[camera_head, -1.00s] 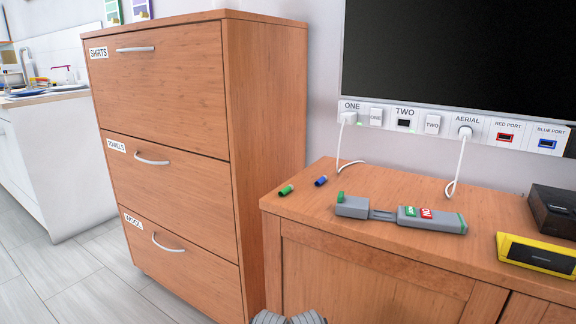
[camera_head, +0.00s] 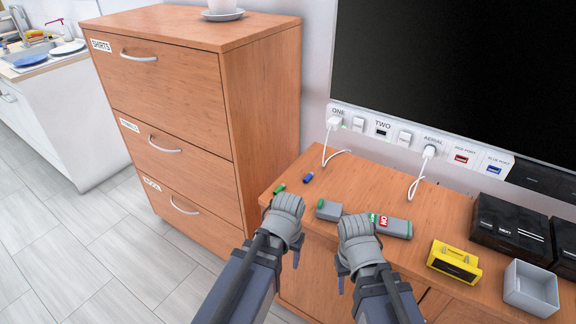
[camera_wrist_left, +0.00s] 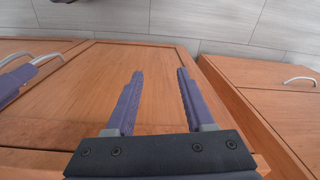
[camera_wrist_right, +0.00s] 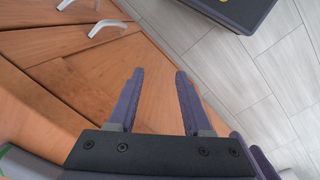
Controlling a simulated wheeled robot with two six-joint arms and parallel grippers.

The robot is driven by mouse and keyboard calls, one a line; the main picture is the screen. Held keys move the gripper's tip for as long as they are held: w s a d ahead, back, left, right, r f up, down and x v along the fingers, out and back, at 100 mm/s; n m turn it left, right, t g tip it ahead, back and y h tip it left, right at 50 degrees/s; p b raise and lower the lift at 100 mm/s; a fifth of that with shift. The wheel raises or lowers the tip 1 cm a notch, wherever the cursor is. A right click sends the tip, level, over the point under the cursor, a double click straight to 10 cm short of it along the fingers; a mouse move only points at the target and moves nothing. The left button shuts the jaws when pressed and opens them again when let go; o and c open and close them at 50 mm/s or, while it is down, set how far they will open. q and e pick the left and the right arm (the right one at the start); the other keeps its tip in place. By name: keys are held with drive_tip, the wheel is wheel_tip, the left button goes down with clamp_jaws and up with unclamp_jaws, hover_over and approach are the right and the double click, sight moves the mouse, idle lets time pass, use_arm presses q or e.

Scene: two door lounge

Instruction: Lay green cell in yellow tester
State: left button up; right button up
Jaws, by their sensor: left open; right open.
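The green cell (camera_head: 279,188) lies on the wooden cabinet top near its left edge, next to a blue cell (camera_head: 308,176). The yellow tester (camera_head: 455,262) is a yellow block with a dark front, standing to the right on the same top. My left gripper (camera_head: 297,260) is at the cabinet's front edge, nearer than the green cell, open and empty. Its fingers show apart in the left wrist view (camera_wrist_left: 160,75). My right gripper (camera_head: 341,283) is right of it, open and empty, with fingers apart in the right wrist view (camera_wrist_right: 159,75). Neither touches a cell.
A grey device (camera_head: 398,228) with green and red labels lies behind my right gripper, partly hidden. A grey open box (camera_head: 531,287) and black boxes (camera_head: 512,229) stand at the right. White cables (camera_head: 419,178) hang from the wall panel. A tall drawer cabinet (camera_head: 232,130) rises at the left.

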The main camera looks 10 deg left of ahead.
use_arm(q)
drive_tip(key=w+a+r+t+p, duration=0.1)
drive_tip(key=w+a+r+p, duration=0.3)
drive_tip(key=r+p, duration=0.5)
drive_tip(key=m+t+h+p, duration=0.2)
drive_tip(key=t+p, duration=0.1)
approach(279, 188)
use_arm(e)
wheel_tip(279, 188, up, 14)
use_arm(q)
drive_tip(key=shift+b+x, duration=0.9)
drive_tip(key=shift+b, duration=0.05)
drive_tip(key=b+x, duration=0.5)
drive_tip(key=x, duration=0.1)
drive_tip(key=shift+f+b, duration=0.15)
drive_tip(key=shift+b, duration=0.2)
use_arm(e)
wheel_tip(279, 188, down, 7)
use_arm(q)
clamp_jaws()
